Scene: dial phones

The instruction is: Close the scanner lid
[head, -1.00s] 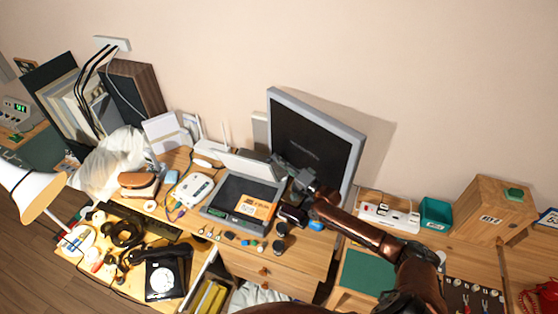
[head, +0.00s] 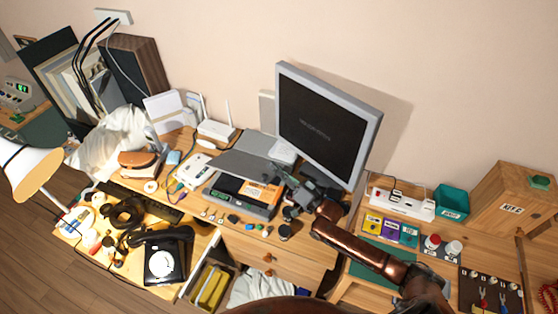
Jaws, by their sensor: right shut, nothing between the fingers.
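The scanner (head: 238,207) sits on the wooden desk, left of the monitor. Its grey lid (head: 245,166) is part-way down, tilted over the rear of the bed. An orange paper (head: 262,193) lies on the bed, and its rear part is hidden under the lid. My right gripper (head: 291,187) is shut and empty at the right side of the scanner, close to the lid's right edge. I cannot tell whether it touches the lid. My left gripper is not in view.
The monitor (head: 328,125) stands close behind my right gripper. A white router (head: 216,132) stands behind the lid. Small parts lie along the desk's front edge, and a black dial phone (head: 160,262) is at the lower left. A power strip (head: 402,205) lies at the right.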

